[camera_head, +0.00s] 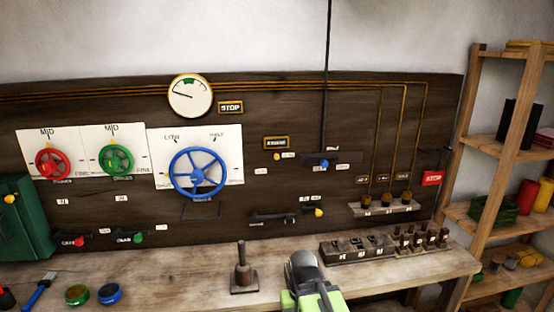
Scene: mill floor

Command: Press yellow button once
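Several small yellow round parts show, and I cannot tell which is the yellow button. One (277,156) is on the dark wooden panel beside a small white label, under a framed plaque. Another (10,198) is on the face of the green box at the left edge. A yellow knob (319,212) sits at the end of a dark lever on the panel. My gripper (303,262), dark grey with a bright green arm behind it, is low in the middle over the bench, apart from all three. Its fingers cannot be made out.
The wooden panel (270,120) carries a gauge (190,95), red (53,163), green (116,160) and blue (198,173) handwheels, and a red sign (431,178). On the bench (190,285) stand an upright handle (243,270) and a switch block (357,248). Shelves (497,150) are at right.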

